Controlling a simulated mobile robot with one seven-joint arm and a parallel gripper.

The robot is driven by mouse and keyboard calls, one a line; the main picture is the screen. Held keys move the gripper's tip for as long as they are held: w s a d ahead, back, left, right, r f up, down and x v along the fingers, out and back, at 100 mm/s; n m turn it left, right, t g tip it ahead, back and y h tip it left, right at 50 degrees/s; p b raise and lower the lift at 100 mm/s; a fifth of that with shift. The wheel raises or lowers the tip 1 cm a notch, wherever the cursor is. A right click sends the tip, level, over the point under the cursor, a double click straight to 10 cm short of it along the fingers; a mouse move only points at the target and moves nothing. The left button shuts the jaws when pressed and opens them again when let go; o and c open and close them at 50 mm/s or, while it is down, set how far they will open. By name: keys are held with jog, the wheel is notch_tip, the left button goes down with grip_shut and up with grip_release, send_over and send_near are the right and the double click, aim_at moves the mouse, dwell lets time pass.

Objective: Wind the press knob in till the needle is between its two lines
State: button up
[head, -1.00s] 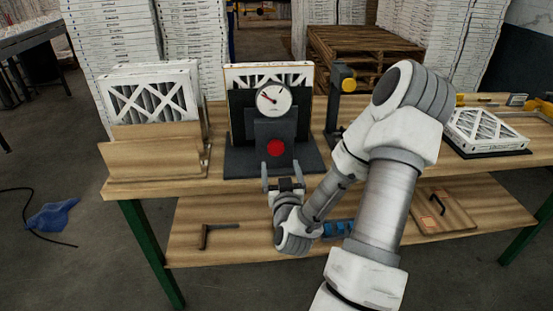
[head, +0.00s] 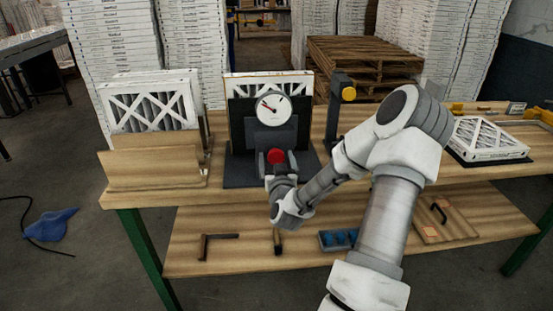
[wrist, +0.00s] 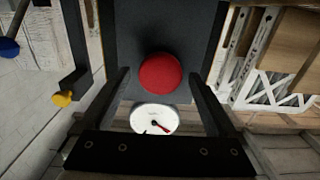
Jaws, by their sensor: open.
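The dark grey press (head: 240,174) stands on the bench with a round white gauge (head: 277,108) above its red knob (head: 276,156). In the head view the red needle points to the upper left. The gauge's two lines are too small to read. My gripper (head: 277,158) is open in front of the press, with a finger on each side of the knob. In the wrist view the knob (wrist: 160,74) lies between the fingertips (wrist: 159,76), with a gap on both sides. The gauge (wrist: 154,119) shows upside down below the knob there.
A wooden rack (head: 152,165) with white-framed filters (head: 150,105) stands left of the press. A dark post with a yellow knob (head: 348,93) stands to the right. Another filter (head: 488,137) lies farther right. Tools and a blue tray (head: 336,240) lie on the lower shelf.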

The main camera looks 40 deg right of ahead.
jog(key=c, duration=1.3)
jog(key=shift+c, duration=0.2)
jog(key=o, duration=1.3)
jog(key=shift+o, duration=0.2)
jog(key=p+v, duration=1.2)
jog(key=v, duration=0.5)
jog(key=shift+s, duration=0.25)
